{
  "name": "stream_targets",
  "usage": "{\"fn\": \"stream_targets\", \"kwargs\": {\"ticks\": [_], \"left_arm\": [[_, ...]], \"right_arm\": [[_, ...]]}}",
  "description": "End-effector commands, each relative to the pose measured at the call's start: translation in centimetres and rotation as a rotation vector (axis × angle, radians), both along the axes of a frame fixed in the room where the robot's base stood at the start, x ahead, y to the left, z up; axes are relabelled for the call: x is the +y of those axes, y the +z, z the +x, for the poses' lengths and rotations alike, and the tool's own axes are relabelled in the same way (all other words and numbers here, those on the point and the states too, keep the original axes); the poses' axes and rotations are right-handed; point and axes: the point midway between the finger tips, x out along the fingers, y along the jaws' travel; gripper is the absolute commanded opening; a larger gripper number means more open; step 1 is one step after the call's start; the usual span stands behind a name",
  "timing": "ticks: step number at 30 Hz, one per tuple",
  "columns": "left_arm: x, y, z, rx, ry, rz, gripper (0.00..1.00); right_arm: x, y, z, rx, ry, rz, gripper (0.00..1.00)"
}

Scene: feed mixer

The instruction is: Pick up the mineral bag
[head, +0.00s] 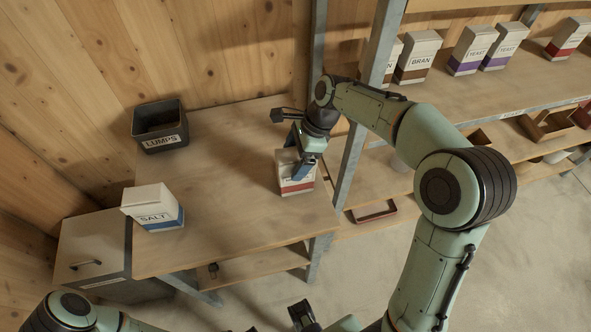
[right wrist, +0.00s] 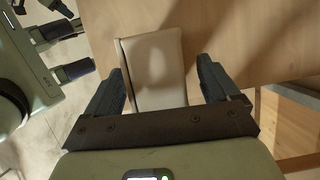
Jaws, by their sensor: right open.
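A white bag with a red band (head: 296,186), taken as the mineral bag, stands upright near the table's right edge; its label is mostly hidden by my gripper. My right gripper (head: 300,165) is open above it, fingers pointing down. In the right wrist view the bag's pale top (right wrist: 154,68) lies between the two spread fingers, nearer the left one, with a gap to the right one. I cannot tell whether the left finger touches it. A dark part at the bottom of the head view seems to be my left gripper (head: 303,315), cut off by the frame edge.
A white SALT box (head: 154,208) with a blue band and a dark LUMPS bin (head: 160,127) stand on the left of the table (head: 225,190). A metal post (head: 362,130) rises close behind my right forearm. Shelves at right hold BRAN (head: 418,57) and YEAST (head: 474,50) bags.

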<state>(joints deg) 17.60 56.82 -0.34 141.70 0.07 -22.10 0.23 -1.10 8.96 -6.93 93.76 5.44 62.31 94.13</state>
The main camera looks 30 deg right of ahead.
Motion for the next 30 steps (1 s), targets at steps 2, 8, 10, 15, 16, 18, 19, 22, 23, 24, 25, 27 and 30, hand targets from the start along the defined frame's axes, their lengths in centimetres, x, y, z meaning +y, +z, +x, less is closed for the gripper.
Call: {"fn": "stream_targets", "kwargs": {"ticks": [2,8,10,15,16,18,19,22,23,24,25,27,30], "left_arm": [[0.0,0.0,0.0,0.000,0.000,0.000,0.43],[0.0,0.0,0.0,0.000,0.000,0.000,0.43],[0.0,0.0,0.0,0.000,0.000,0.000,0.43],[0.0,0.0,0.0,0.000,0.000,0.000,0.43],[0.0,0.0,0.0,0.000,0.000,0.000,0.43],[0.0,0.0,0.0,0.000,0.000,0.000,0.43],[0.0,0.0,0.0,0.000,0.000,0.000,0.43],[0.0,-0.2,-0.1,0.001,0.000,0.000,0.43],[0.0,-0.2,-0.1,0.001,0.000,0.000,0.43],[0.0,-0.4,-0.1,0.001,0.001,0.000,0.43],[0.0,-0.2,-0.1,0.001,0.000,0.000,0.43],[0.0,0.0,0.0,0.000,0.000,0.000,0.43],[0.0,0.4,0.1,-0.001,0.000,-0.001,0.43]], "right_arm": [[0.0,0.0,0.0,0.000,0.000,0.000,0.88],[0.0,0.0,0.0,0.000,0.000,0.000,0.30],[0.0,0.0,0.0,0.000,0.000,0.000,0.07],[0.0,0.1,0.0,-0.004,0.000,0.001,0.00],[0.0,0.1,0.0,-0.004,0.000,0.001,0.00],[0.0,0.1,0.0,-0.004,0.000,0.001,0.00],[0.0,0.1,0.0,-0.004,0.000,0.001,0.00],[0.0,0.3,0.1,-0.005,0.000,0.001,0.00],[0.0,0.4,0.1,-0.005,0.000,0.001,0.00],[0.0,0.7,0.0,-0.005,0.001,0.001,0.00],[0.0,1.0,0.1,-0.005,0.001,0.001,0.00],[0.0,1.9,0.1,-0.007,0.000,0.001,0.00],[0.1,3.6,0.1,-0.009,0.001,0.002,0.00]]}}
